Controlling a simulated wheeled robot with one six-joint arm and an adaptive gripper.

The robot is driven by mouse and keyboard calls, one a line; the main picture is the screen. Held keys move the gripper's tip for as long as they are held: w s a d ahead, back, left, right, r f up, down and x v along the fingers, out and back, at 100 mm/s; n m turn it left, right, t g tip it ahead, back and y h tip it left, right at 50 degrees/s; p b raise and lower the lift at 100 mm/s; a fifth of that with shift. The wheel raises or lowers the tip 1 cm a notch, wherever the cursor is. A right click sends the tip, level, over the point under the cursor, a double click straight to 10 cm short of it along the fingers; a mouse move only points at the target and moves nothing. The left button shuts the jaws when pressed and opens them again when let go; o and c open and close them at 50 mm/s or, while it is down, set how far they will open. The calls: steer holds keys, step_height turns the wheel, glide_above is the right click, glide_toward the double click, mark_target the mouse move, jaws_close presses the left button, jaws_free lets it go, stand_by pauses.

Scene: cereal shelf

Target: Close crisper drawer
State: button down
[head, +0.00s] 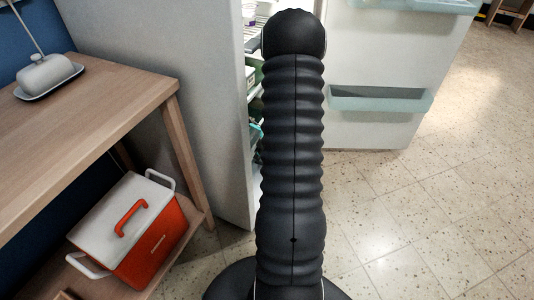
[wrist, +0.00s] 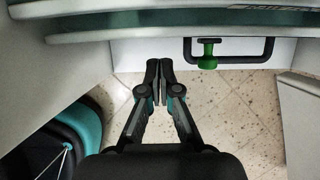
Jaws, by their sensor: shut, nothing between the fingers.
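The fridge (head: 190,100) stands open in the head view, and a narrow strip of its shelves (head: 252,88) shows left of my arm. My arm hides most of the interior, and my gripper is hidden there. In the wrist view my gripper (wrist: 159,70) is shut and empty, its fingertips just below a white front panel (wrist: 145,52) that looks like the crisper drawer's. A dark bar handle (wrist: 235,61) with a green knob-like piece (wrist: 208,54) is on this panel, right of the fingertips. I cannot tell how far the drawer is out or whether the fingers touch it.
The open fridge door (head: 375,65) with a pale teal bin (head: 380,99) is at right. A wooden table (head: 95,95) with a white butter dish (head: 46,75) is at left. A red and white cooler (head: 130,230) sits on its lower shelf. Tiled floor (head: 450,215) is clear at right.

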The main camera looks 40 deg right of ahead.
steer(key=shift+w+a, duration=0.35)
steer(key=shift+w, duration=0.5)
